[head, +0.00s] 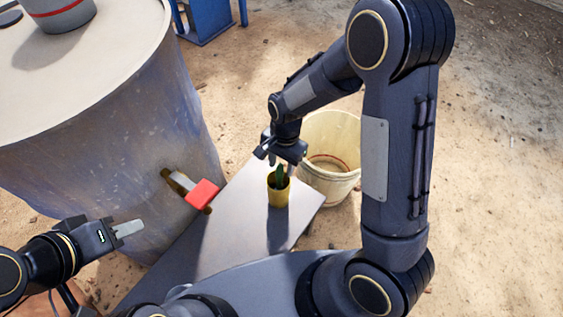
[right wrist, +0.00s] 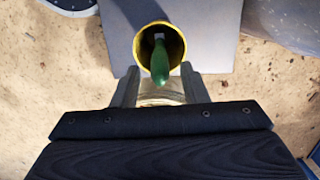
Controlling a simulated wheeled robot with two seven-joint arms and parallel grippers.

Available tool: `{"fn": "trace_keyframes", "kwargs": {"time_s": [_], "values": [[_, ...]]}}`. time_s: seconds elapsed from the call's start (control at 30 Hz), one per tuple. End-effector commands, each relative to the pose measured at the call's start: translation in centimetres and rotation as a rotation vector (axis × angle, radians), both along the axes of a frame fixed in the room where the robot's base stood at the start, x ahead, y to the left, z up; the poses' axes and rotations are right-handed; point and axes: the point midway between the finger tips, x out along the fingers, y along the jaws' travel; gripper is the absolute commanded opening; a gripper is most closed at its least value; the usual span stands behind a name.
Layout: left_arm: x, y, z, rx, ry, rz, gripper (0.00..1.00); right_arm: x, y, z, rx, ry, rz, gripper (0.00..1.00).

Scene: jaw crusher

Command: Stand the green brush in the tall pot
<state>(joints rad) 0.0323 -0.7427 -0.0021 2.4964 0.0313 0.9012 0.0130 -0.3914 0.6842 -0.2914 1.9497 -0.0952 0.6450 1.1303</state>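The tall pot (head: 279,196) is yellow and stands upright on the grey board. The green brush (head: 280,174) is inside it, its handle sticking up above the rim. In the right wrist view the brush (right wrist: 160,62) leans against the near side of the pot's mouth (right wrist: 141,50). My right gripper (head: 275,164) is just above the pot. Its two fingers (right wrist: 159,88) are spread, with the handle's end between them and a gap on both sides. My left gripper (head: 128,228) is at the lower left, away from the pot; its finger gap is not clear.
A cream bucket (head: 343,190) stands right behind the pot. A large drum (head: 110,150) fills the left, with a red block (head: 202,194) on a bar beside it. The grey board (head: 235,225) is bare left of the pot.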

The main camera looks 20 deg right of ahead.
Motion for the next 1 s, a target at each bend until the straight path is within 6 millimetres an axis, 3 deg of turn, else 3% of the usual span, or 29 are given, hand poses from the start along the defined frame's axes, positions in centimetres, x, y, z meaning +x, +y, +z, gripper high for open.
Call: {"fn": "trace_keyframes", "kwargs": {"time_s": [0.33,0.7,1.0], "values": [[0.0,0.0,0.2,0.0,0.0,0.0,0.36,0.1,0.0,0.6,0.0,-0.002,0.0,0.42],[0.0,0.0,2.3,0.0,0.0,0.0,0.36,0.5,-0.6,6.4,0.001,-0.003,0.001,0.42],[0.0,0.0,2.5,0.0,0.0,0.0,0.36,0.6,-0.7,7.8,0.0,0.0,0.0,0.42]]}}
